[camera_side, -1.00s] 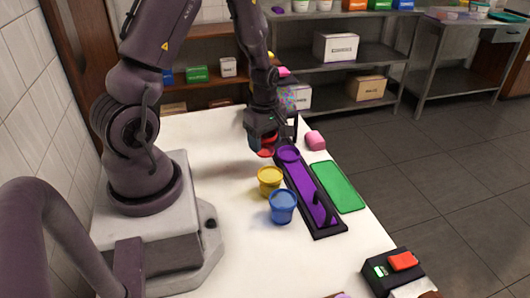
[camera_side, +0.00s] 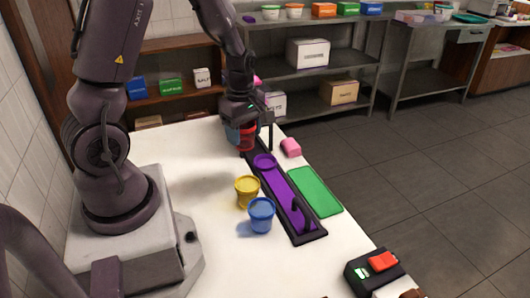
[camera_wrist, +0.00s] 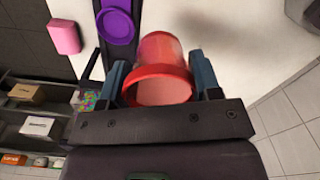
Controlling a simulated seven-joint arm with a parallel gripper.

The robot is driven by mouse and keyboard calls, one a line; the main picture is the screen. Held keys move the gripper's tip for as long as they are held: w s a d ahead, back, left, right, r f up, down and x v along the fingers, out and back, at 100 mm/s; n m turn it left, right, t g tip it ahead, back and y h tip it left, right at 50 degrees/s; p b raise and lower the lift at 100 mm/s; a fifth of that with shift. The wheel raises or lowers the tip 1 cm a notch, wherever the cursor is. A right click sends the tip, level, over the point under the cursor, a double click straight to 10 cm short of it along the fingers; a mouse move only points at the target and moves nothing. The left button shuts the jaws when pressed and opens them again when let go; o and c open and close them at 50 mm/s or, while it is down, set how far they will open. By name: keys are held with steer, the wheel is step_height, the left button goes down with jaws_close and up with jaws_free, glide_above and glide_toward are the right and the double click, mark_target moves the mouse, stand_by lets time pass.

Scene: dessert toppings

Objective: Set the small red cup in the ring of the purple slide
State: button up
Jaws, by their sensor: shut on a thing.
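The small red cup (camera_side: 246,140) is held between the fingers of my gripper (camera_side: 247,130), at the far end of the purple slide. In the wrist view the red cup (camera_wrist: 158,62) sits between both blue fingers (camera_wrist: 160,82), its open rim facing the camera. The slide (camera_side: 283,190) is a purple strip in a long black track with an upright black handle near its near end. Its purple ring (camera_side: 265,161) is at the far end, empty. It also shows in the wrist view as a purple disc (camera_wrist: 115,25) beside the cup. The cup appears above the table, apart from the ring.
A yellow cup (camera_side: 247,191) and a blue cup (camera_side: 261,216) stand left of the slide. A green mat (camera_side: 314,191) and a pink block (camera_side: 291,147) lie right of it. A black box with a red top (camera_side: 375,270) is at the near edge. White tabletop is clear on the left.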

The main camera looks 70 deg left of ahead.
steer(key=w+a+f, duration=0.1)
steer(key=w+f, duration=0.1)
steer(key=w+a+f, duration=0.1)
steer(key=w+f, duration=0.1)
steer(key=w+a+f, duration=0.2)
steer(key=w+f, duration=0.1)
steer(key=shift+f, duration=1.7)
steer(key=o, duration=0.9)
steer(key=shift+f, duration=0.15)
